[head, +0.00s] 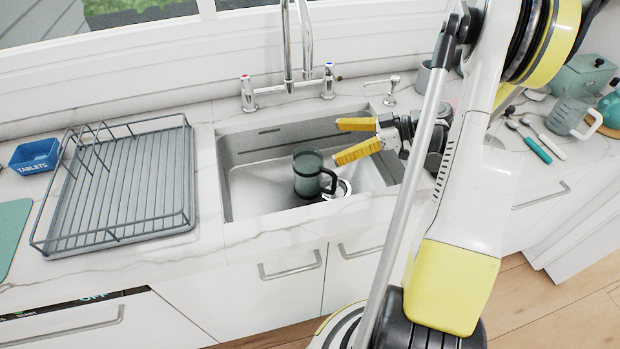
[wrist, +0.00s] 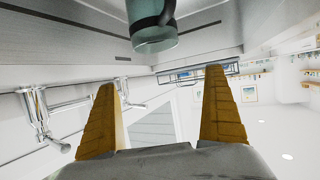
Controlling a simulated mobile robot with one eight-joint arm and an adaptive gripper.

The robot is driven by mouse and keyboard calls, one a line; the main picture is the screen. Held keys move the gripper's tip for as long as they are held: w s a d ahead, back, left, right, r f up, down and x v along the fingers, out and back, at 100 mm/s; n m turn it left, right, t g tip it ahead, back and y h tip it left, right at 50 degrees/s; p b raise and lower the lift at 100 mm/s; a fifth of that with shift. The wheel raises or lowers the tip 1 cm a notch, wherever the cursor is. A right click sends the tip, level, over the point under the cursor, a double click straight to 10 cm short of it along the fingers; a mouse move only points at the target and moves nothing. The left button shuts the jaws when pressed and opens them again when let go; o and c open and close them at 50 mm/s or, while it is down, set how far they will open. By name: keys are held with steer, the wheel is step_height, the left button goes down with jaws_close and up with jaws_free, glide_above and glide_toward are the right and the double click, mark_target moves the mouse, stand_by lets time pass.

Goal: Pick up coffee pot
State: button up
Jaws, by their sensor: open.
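The coffee pot (head: 306,176), a dark translucent green vessel with a dark handle on its right side, stands upright in the sink (head: 245,190). My gripper (head: 341,142) is open and empty above the right part of the sink, its yellow fingers pointing left. It is up and to the right of the pot in the head view, apart from it. In the wrist view the pot (wrist: 152,38) hangs at the top edge, partly cut off, beyond the open fingers (wrist: 161,80).
A wire dish rack (head: 125,185) and a blue tablets box (head: 36,156) are left of the sink. A tall faucet (head: 287,50) rises behind it. A grey-green pitcher (head: 566,116) and utensils (head: 530,140) lie to the right. The sink's left part is clear.

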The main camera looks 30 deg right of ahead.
mark_target(313, 159)
steer(key=w+a+f+b, duration=0.1)
steer(key=f, duration=0.1)
steer(key=w+a+f+b, duration=0.1)
steer(key=w+a+f, duration=0.1)
steer(key=f, duration=0.1)
steer(key=w+a+f+b, duration=0.1)
steer(key=a+f+b, duration=0.1)
steer(key=f, duration=0.1)
steer(key=shift+w+a, duration=0.2)
steer(key=c, duration=1.5)
